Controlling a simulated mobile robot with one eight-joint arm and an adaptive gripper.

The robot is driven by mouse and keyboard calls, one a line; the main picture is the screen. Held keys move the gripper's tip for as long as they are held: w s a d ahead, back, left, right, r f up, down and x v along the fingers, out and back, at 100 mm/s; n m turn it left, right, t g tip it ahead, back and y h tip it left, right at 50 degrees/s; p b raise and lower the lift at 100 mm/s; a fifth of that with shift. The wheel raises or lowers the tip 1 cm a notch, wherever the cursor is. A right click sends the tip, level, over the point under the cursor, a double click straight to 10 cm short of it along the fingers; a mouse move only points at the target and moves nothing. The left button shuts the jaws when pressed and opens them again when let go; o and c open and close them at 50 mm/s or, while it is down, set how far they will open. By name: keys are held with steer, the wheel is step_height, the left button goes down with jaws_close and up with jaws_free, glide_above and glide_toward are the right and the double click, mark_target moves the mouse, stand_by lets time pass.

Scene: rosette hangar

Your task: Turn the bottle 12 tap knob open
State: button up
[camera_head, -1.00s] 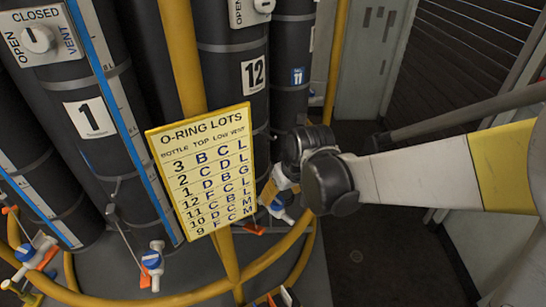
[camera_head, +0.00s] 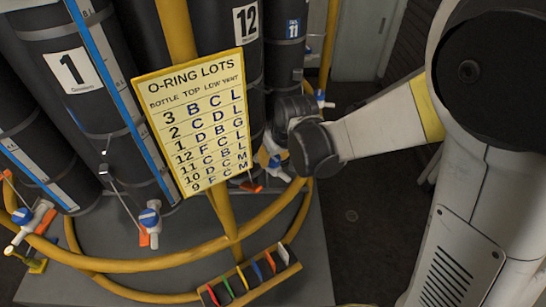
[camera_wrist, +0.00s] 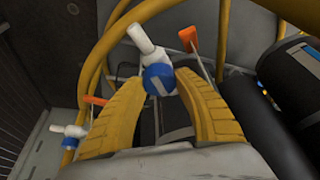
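Bottle 12 (camera_head: 248,75) is a dark cylinder with a white number label, partly behind the lot sign. Its low tap knob (camera_head: 275,161) is blue, beside my gripper (camera_head: 265,150), which is mostly hidden by my wrist in the head view. In the wrist view, the blue knob (camera_wrist: 158,79) with a pale stripe sits between the two yellow fingertips of my gripper (camera_wrist: 160,80). The tips stand apart, close on either side of it. I cannot tell whether they press on it. A white spout (camera_wrist: 140,38) sticks out above the knob.
The O-ring lots sign (camera_head: 196,120) hangs on a yellow rail (camera_head: 180,262) before the bottles. Bottle 1 (camera_head: 85,85) stands left, bottle 11 (camera_head: 287,50) behind. Another blue-and-white tap (camera_wrist: 70,136) is left in the wrist view.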

steer(key=shift+n+y, duration=0.3)
steer(key=shift+n, duration=0.5)
steer(key=o, duration=1.2)
steer(key=v, duration=1.2)
steer(key=shift+w, duration=0.1)
